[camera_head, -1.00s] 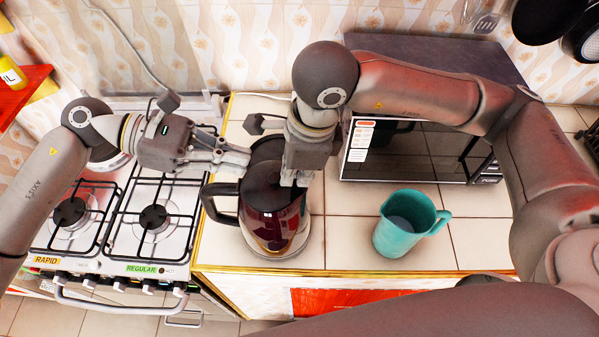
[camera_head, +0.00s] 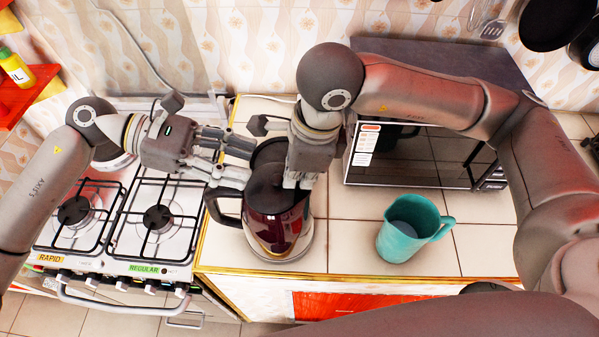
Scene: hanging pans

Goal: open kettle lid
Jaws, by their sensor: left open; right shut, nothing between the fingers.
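The kettle (camera_head: 280,230) stands upright on the tiled counter, dark red and glossy, with its black handle (camera_head: 224,207) to the left. Its black lid (camera_head: 264,184) is at the top; a dark rounded part shows behind it, and I cannot tell whether the lid is raised. My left gripper (camera_head: 243,160) is open and empty, fingers spread, just left of the kettle's top and above the handle. My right gripper (camera_head: 298,184) is shut and empty, pointing down at the right side of the kettle's top. It hides part of the lid, and contact is unclear.
A teal jug (camera_head: 402,238) stands on the counter to the right. A microwave (camera_head: 420,155) is behind it. A gas stove (camera_head: 150,225) is on the left. Pans (camera_head: 553,22) hang at the upper right. The counter between kettle and jug is clear.

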